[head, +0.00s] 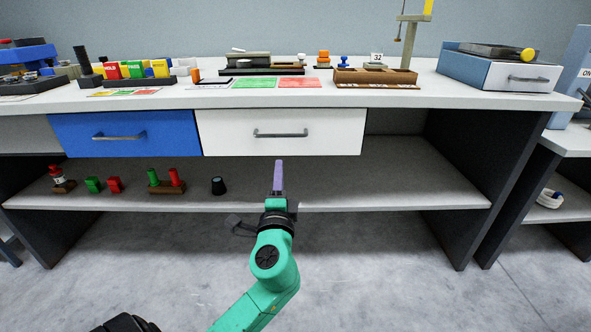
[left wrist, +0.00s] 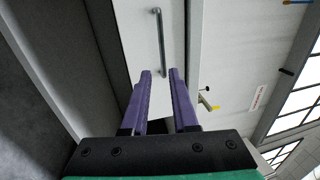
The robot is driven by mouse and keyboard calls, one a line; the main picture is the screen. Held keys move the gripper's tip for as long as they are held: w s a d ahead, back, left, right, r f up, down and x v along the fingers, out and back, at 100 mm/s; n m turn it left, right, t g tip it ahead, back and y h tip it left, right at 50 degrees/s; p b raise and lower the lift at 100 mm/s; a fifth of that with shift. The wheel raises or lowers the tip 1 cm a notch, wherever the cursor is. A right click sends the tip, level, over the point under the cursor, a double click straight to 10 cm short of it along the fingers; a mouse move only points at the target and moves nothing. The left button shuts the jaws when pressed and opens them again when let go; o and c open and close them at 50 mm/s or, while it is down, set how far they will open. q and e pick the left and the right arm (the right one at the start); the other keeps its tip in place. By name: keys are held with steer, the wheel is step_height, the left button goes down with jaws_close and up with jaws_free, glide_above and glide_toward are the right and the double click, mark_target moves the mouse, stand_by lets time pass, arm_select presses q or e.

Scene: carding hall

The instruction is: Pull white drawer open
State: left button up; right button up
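The white drawer (head: 235,135) sits under the tabletop, to the right of a blue drawer. It looks shut. Its grey bar handle (head: 281,133) runs across the middle of its front. In the left wrist view the white drawer front (left wrist: 137,30) and its handle (left wrist: 160,42) lie ahead of the fingertips. My left gripper (head: 278,163) is just below the drawer in the head view, with purple fingers pointing at it. In the left wrist view the gripper (left wrist: 160,72) has its fingers apart with nothing between them. The handle is apart from the fingers. My right gripper is not seen.
The blue drawer (head: 128,132) adjoins on the left. The lower shelf (head: 340,192) holds small coloured parts, mostly left, and a black cup (head: 218,186). The tabletop (head: 215,99) carries trays, coloured cards and a wooden box (head: 375,77). The floor in front is clear.

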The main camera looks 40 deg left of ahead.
mark_target(280, 137)
arm_select(q)
steer(key=x, duration=1.4)
steer(key=shift+w+a+r, duration=0.15)
steer(key=shift+a+r, duration=0.05)
steer(key=shift+a, duration=0.1)
steer(key=shift+c, duration=0.4)
jaws_close()
